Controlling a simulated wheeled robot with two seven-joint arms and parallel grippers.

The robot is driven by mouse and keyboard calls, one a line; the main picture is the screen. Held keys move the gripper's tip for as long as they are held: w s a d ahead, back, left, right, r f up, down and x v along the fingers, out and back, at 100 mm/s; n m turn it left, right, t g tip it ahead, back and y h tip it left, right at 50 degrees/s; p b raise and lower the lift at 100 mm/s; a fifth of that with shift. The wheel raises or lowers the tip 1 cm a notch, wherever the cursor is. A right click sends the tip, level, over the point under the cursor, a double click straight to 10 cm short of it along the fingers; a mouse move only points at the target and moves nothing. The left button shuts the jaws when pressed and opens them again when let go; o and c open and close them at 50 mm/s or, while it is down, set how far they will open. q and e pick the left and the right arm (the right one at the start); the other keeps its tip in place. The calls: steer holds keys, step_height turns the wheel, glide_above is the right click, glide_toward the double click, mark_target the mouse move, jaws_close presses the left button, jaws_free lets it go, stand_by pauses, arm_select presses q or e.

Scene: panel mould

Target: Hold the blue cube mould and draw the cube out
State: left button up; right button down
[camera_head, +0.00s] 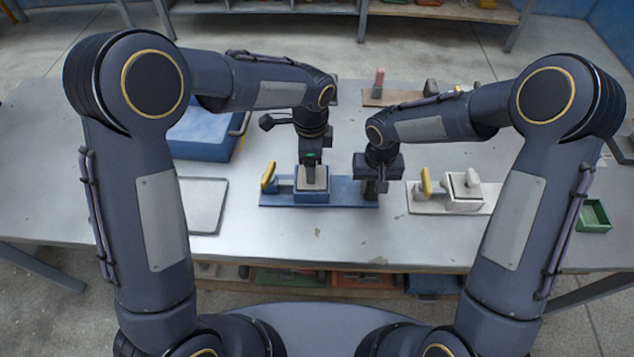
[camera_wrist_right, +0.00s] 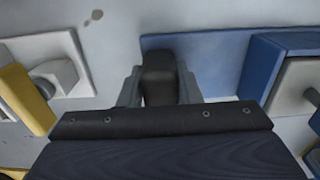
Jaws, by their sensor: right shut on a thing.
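The grey top of the cube (camera_head: 322,178) shows inside the box walls. My left gripper (camera_head: 311,182) points down over the cube at its middle; whether its fingers are closed there is too small to tell. My right gripper (camera_head: 375,190) is at the right end of the blue plate. In the right wrist view its fingers (camera_wrist_right: 160,90) are shut on a dark upright grip (camera_wrist_right: 158,72) at the plate's end. The blue box (camera_wrist_right: 275,65) also shows there.
A yellow-handled clamp (camera_head: 268,174) stands at the blue mould's left. A white mould (camera_head: 463,203) with a yellow handle (camera_head: 426,182) lies just right of my right gripper. A blue case (camera_head: 205,135), a grey tray (camera_head: 202,205) and a green bin (camera_head: 593,215) are further out. The table's front is clear.

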arm_select(q)
steer(key=shift+f, duration=1.95)
steer(key=c, duration=0.9)
steer(key=shift+r, duration=3.5)
steer(key=shift+r, duration=0.15)
steer(key=shift+r, duration=1.45)
arm_select(e)
steer(key=c, duration=1)
jaws_free()
steer(key=shift+o, duration=0.2)
